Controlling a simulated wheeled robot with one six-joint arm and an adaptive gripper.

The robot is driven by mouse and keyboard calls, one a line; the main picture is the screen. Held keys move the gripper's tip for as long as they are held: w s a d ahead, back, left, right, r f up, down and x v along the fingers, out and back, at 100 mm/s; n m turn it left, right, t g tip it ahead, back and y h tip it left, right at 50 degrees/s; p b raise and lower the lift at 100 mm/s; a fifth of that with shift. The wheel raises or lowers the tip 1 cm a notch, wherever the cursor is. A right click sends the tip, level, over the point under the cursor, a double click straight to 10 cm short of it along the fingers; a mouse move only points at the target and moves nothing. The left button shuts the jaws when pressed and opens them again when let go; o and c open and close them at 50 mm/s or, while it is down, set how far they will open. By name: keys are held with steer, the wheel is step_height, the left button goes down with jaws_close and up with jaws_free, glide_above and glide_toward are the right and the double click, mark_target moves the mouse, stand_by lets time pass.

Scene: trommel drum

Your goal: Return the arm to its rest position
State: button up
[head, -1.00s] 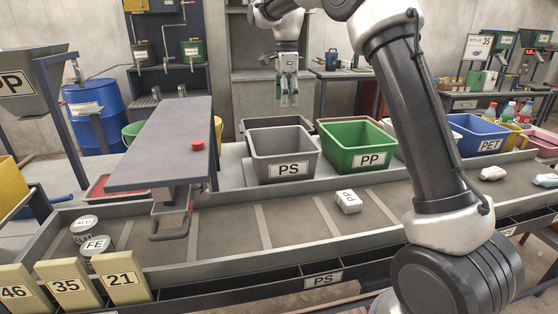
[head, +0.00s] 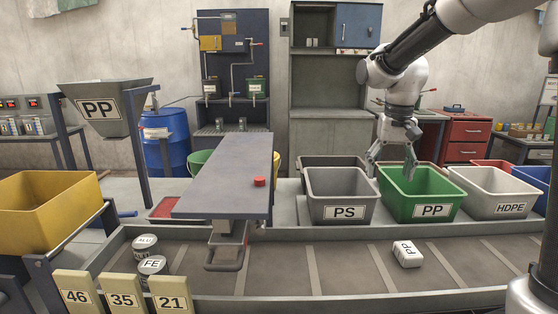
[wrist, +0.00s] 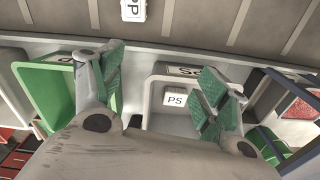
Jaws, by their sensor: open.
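My gripper (head: 391,168) hangs from my arm at the right of the head view, fingers pointing down. It is open and empty, above the grey PS bin (head: 342,212) and the green PP bin (head: 420,212). In the wrist view my gripper (wrist: 160,72) shows two spread green-padded fingers. The green bin (wrist: 45,85) is at left there, and the grey bin (wrist: 155,90) lies between the fingers. A white block marked PS (wrist: 175,99) is inside the grey bin, apart from the fingers.
A white PP block (head: 407,254) lies on the belt (head: 330,270), with ALU (head: 145,246) and FE (head: 153,268) cans at left. A grey platform (head: 225,175) with a red button (head: 259,181) stands left of the bins. An HDPE bin (head: 497,200) is at right.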

steer(key=s+d+r+n+t, duration=0.1)
steer(key=s+d, duration=0.3)
steer(key=s, duration=0.8)
steer(key=s+d+r+n+t, duration=0.1)
steer(key=s+d+t, duration=0.2)
steer(key=s, duration=0.9)
steer(key=shift+s+d, duration=0.3)
steer(key=shift+d, duration=0.2)
